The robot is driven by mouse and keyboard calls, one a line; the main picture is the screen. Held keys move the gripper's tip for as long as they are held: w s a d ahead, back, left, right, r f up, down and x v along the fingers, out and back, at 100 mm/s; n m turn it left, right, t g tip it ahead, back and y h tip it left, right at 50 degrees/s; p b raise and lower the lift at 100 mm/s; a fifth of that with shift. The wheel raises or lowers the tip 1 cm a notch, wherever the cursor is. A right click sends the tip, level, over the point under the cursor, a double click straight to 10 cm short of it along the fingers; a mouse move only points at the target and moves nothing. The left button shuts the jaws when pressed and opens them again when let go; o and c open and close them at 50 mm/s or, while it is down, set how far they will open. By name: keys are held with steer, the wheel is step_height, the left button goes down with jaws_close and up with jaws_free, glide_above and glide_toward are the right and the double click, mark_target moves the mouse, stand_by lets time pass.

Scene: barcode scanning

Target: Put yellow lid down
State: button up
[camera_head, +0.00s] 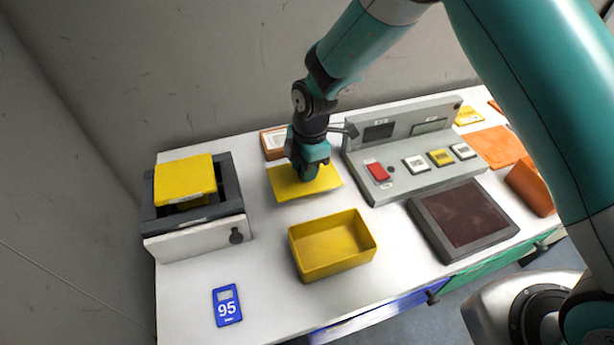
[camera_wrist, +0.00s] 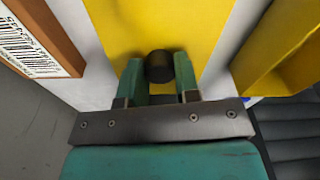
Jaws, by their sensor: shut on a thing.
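The yellow lid (camera_head: 287,185) is a flat panel at the back middle of the white table, behind the open yellow box (camera_head: 332,245). My gripper (camera_head: 309,172) is over the lid, pointing down, and shut on the lid's dark round knob (camera_wrist: 159,66). In the wrist view the yellow lid (camera_wrist: 155,22) spreads out beyond the fingers, with the yellow box (camera_wrist: 285,50) at the right. The lid looks level and close to the table; I cannot tell whether it touches it. My gripper hides part of the lid in the head view.
An orange-brown frame with a barcode (camera_head: 273,142) stands just behind the lid. A grey console with buttons (camera_head: 400,180) is to the right. A dark machine with a yellow block (camera_head: 184,181) is left. A blue 95 card (camera_head: 227,305) lies at front left. White table (camera_head: 268,285) is bare around the box.

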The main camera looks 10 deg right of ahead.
steer(key=shift+f, duration=2.15)
steer(key=shift+f, duration=0.1)
steer(key=shift+f, duration=0.15)
steer(key=o, duration=0.9)
steer(key=shift+r, duration=0.2)
